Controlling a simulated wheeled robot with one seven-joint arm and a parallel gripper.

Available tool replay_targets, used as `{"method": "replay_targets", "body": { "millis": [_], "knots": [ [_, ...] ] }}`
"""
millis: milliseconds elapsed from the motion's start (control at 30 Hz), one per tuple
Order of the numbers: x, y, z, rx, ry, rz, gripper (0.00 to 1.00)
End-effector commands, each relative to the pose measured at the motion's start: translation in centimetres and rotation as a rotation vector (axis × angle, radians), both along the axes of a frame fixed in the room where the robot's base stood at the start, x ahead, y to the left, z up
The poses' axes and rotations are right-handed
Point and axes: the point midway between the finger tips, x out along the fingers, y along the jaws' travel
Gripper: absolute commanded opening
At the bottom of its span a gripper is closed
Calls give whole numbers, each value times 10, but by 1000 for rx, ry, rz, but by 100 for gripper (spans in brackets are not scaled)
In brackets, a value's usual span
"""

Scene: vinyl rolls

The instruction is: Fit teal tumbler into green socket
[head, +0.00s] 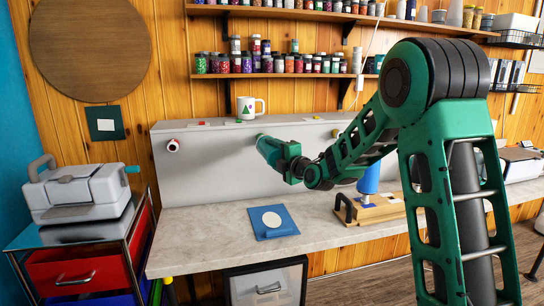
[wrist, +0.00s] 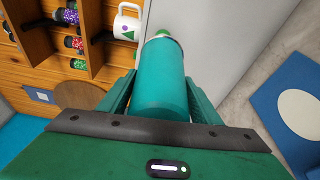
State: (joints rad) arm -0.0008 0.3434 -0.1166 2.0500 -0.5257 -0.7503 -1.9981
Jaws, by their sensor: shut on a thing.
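The teal tumbler (head: 270,148) is held nearly level by my gripper (head: 290,163), with its far end pointing at the upright grey panel. In the wrist view the tumbler (wrist: 160,78) lies between the two green fingers of my gripper (wrist: 160,105), which are shut on its sides. The green socket (wrist: 163,32) shows as a small green piece just beyond the tumbler's far end. In the head view only a sliver of green (head: 261,136) shows at that end. I cannot tell whether the tumbler touches or enters the socket.
A red-ringed socket (head: 173,145) is at the panel's left, and a yellow one (head: 335,133) at its right. A white mug (head: 250,108) stands on the panel's top ledge.

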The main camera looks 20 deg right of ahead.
Motion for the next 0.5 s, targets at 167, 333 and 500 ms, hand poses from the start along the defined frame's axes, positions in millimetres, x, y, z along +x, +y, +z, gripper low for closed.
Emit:
{"method": "replay_targets", "body": {
  "millis": [167,333,500],
  "knots": [
    [3,0,5,-1,-12,-1,4],
    [3,0,6,-1,-14,-1,60],
    [2,0,5,-1,-11,-1,80]
  ]
}}
